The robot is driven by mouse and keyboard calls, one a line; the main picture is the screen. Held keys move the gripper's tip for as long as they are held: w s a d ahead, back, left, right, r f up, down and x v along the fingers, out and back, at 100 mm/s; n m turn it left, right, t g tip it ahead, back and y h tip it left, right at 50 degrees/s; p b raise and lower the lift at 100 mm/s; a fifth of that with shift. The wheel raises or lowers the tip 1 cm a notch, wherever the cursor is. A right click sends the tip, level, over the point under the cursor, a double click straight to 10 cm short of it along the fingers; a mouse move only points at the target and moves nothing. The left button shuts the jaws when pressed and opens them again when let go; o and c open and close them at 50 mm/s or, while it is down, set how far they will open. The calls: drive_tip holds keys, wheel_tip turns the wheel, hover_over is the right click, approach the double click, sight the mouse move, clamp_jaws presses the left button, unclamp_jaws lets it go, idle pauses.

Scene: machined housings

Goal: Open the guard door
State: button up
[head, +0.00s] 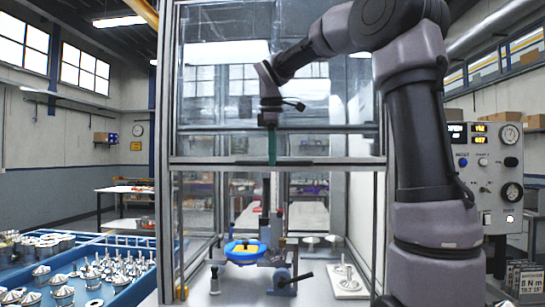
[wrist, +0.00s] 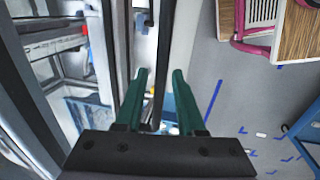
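The guard door (head: 225,164) is a clear pane in a metal frame on the front of the machine enclosure. Its lower crossbar runs level across the head view, above the work area. My gripper (head: 272,160) points down in front of the pane, its green fingertips at the crossbar's height. In the wrist view my gripper (wrist: 160,75) has its two green fingers apart, with a dark, narrow bar showing in the gap. I cannot tell whether either finger touches the bar. Whether a clear pane covers the space below the crossbar is hard to tell.
A control panel (head: 485,160) is at right. Blue trays of metal parts (head: 120,270) are at left. Grey floor (wrist: 225,75) shows beside the machine in the wrist view.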

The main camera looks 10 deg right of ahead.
idle(0.3)
wheel_tip(320, 180, up, 11)
drive_tip(key=s, duration=0.2)
drive_tip(key=shift+a+f, duration=0.2)
drive_tip(key=shift+a, duration=0.1)
drive_tip(key=s+d+f+m+t+y, duration=0.1)
drive_tip(key=s+d+f+m+t, duration=0.1)
drive_tip(key=s+f+m, duration=0.7)
drive_tip(key=s+d+f+m+t+y, duration=0.1)
drive_tip(key=s+d+f+m+t, duration=0.2)
drive_tip(key=s+f+m, duration=0.6)
wheel_tip(320, 180, down, 3)
drive_tip(key=shift+s+d+f+m+y, duration=0.2)
drive_tip(key=shift+s+d+m+y, duration=0.1)
drive_tip(key=shift+s+d, duration=0.55)
drive_tip(key=shift+s+a, duration=0.1)
drive_tip(key=shift+a, duration=0.05)
